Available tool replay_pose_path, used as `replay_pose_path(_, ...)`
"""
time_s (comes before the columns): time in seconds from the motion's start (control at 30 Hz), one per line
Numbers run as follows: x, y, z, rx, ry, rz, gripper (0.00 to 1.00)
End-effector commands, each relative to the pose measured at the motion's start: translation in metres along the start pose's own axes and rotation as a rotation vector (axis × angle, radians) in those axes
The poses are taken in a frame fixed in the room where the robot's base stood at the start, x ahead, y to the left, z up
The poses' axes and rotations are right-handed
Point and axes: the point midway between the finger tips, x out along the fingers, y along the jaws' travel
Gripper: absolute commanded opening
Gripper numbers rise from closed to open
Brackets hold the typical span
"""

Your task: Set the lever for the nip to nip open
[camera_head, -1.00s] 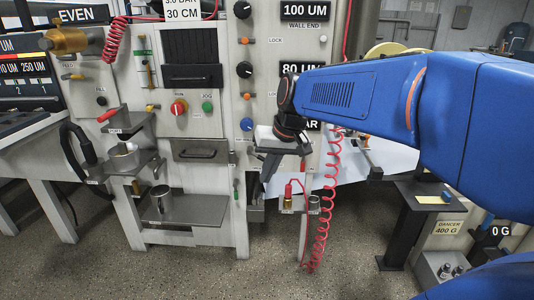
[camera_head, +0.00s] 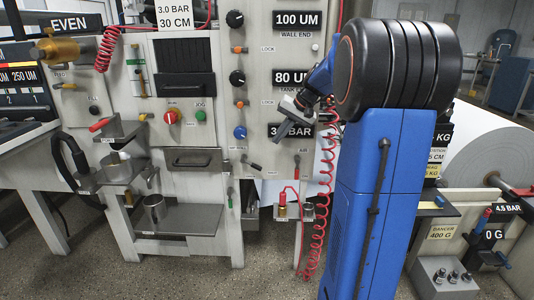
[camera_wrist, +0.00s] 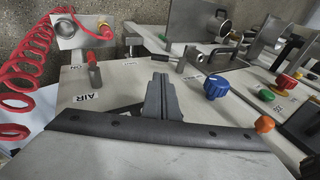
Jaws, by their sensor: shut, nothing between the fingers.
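A small lever with a dark handle (camera_head: 248,162) sits on the white front panel, below the blue knob and left of the AIR lever. It lies roughly sideways in the head view. I take it for the nip lever, but its label is too small to read. In the wrist view a metal lever with a dark grip (camera_wrist: 181,63) shows beyond my fingertips, near the blue knob. My gripper (camera_head: 277,137) is shut and empty, held in front of the panel near the BAR sign. Its closed fingers (camera_wrist: 160,82) appear apart from the lever.
A blue knob (camera_head: 240,132) and orange-tipped small levers are close by. A coiled red hose (camera_head: 322,210) hangs at the right. A steel shelf (camera_head: 175,219) juts out lower left.

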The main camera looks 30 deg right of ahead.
Motion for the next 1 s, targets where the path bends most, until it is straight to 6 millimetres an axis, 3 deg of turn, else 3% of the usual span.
replay_pose_path(0.7,0.113,0.000,0.002,-0.001,-0.004,0.002,0.00)
replay_pose_path(1.0,0.136,0.000,0.001,-0.001,-0.002,0.001,0.00)
